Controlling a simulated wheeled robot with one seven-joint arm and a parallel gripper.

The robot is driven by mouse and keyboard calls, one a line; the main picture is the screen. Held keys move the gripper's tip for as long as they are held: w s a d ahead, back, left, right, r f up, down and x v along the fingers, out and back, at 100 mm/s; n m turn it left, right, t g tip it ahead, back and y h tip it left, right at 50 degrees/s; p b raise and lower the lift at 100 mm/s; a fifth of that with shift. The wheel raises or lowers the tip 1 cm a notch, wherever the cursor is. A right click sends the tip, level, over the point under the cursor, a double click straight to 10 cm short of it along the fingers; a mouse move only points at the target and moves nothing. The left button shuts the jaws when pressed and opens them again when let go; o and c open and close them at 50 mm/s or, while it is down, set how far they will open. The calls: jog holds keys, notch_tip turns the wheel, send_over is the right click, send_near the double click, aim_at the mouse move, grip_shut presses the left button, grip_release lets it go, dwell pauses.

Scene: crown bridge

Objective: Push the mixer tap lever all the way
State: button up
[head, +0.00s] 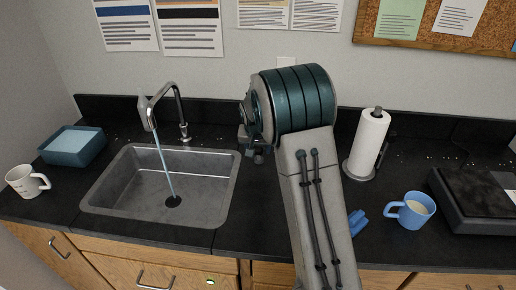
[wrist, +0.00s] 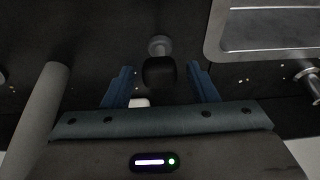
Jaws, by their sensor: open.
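The chrome mixer tap (head: 178,100) stands behind the sink, with water running from its spout into the basin. Its small lever (head: 184,131) appears to be the upright chrome part right of the spout; its exact position is hard to tell. Chrome tap parts (wrist: 309,84) show at the right edge of the wrist view. My gripper (wrist: 162,86) is open, its two blue fingers apart, over the counter right of the sink. It is clear of the tap.
The steel sink (head: 100,196) is left of my arm; its rim (wrist: 213,45) shows at the wrist view's upper right. A black-ended grey item (wrist: 159,70) shows between the fingers. A paper towel roll (head: 369,140) and blue mug (head: 411,211) stand right, a teal tub (head: 72,153) left.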

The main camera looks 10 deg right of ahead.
jog(key=shift+x, duration=0.9)
jog(key=c, duration=1)
